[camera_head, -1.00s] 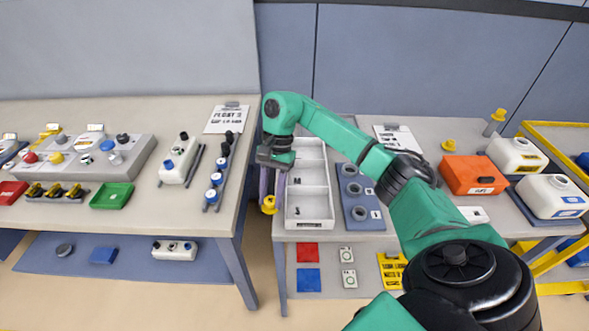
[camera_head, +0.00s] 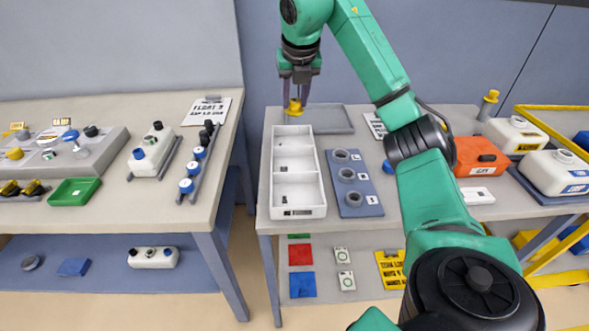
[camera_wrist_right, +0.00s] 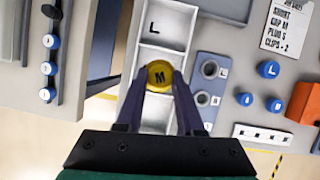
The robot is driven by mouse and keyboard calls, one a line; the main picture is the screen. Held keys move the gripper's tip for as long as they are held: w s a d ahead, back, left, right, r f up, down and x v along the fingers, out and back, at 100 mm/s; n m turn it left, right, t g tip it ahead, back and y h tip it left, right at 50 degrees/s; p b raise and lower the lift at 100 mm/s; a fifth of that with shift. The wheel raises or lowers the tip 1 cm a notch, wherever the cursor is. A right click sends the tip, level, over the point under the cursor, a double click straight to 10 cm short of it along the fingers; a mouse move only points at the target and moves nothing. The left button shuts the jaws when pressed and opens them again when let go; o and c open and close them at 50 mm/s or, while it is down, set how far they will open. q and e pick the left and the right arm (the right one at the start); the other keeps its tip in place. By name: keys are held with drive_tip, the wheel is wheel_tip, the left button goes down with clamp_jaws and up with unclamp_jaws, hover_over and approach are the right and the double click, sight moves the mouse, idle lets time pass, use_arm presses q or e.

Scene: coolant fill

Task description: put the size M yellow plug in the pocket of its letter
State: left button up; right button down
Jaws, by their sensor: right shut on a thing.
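The yellow plug (camera_head: 295,107) hangs from my right gripper (camera_head: 297,94), upright, near the far end of the white three-pocket tray (camera_head: 316,211). In the right wrist view the letter M shows on top of the plug (camera_wrist_right: 159,75). My right gripper (camera_wrist_right: 158,85) is shut on it there. In that view the plug overlaps the tray's middle pocket and hides its letter; the pocket marked L (camera_wrist_right: 171,17) lies beyond it. The plug is held above the tray; its exact height cannot be told. My left gripper is not in view.
A blue-grey block with several round holes (camera_head: 371,211) stands right of the tray. A flat grey tray (camera_head: 340,119) lies behind it. An orange canister (camera_head: 478,156) and white canisters stand farther right. A gap separates this table from the left one.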

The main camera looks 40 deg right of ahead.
wheel_tip(320, 180, down, 18)
drive_tip(key=shift+r+b, duration=0.15)
drive_tip(key=shift+b, duration=0.5)
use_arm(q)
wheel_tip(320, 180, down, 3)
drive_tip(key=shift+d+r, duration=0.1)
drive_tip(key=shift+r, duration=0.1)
use_arm(e)
drive_tip(key=c, duration=0.5)
unclamp_jaws()
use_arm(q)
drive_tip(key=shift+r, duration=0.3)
use_arm(e)
drive_tip(key=v, duration=1.2)
